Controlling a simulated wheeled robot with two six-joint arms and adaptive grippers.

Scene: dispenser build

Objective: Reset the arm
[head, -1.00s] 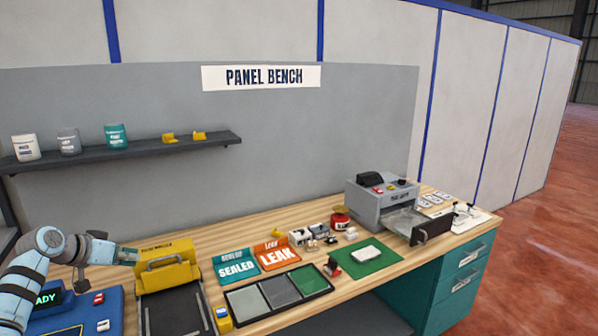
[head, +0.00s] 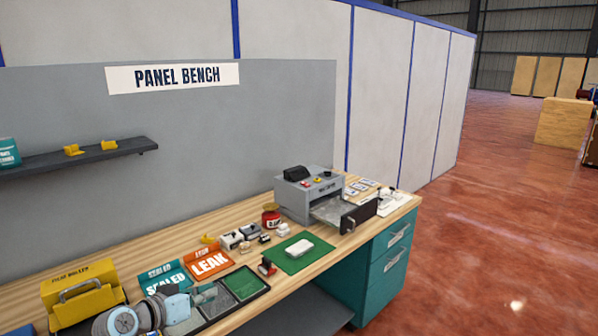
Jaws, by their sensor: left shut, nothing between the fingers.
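My left arm comes in at the bottom left of the head view. Its left gripper (head: 206,294) is shut and empty, over the left part of a black sectioned tray (head: 232,306). I cannot tell how high above the tray it is. The arm hides part of the tray and the lower part of the teal SEALED sign (head: 166,278). A yellow machine with a handle (head: 82,290) stands left of the arm. My right gripper is not in view.
On the wooden bench (head: 110,256) stand an orange LEAK sign (head: 210,263), a green mat (head: 290,254) with a white block (head: 297,246), a red jar (head: 271,216) and a grey machine (head: 308,196) with its drawer out. Open floor lies to the right.

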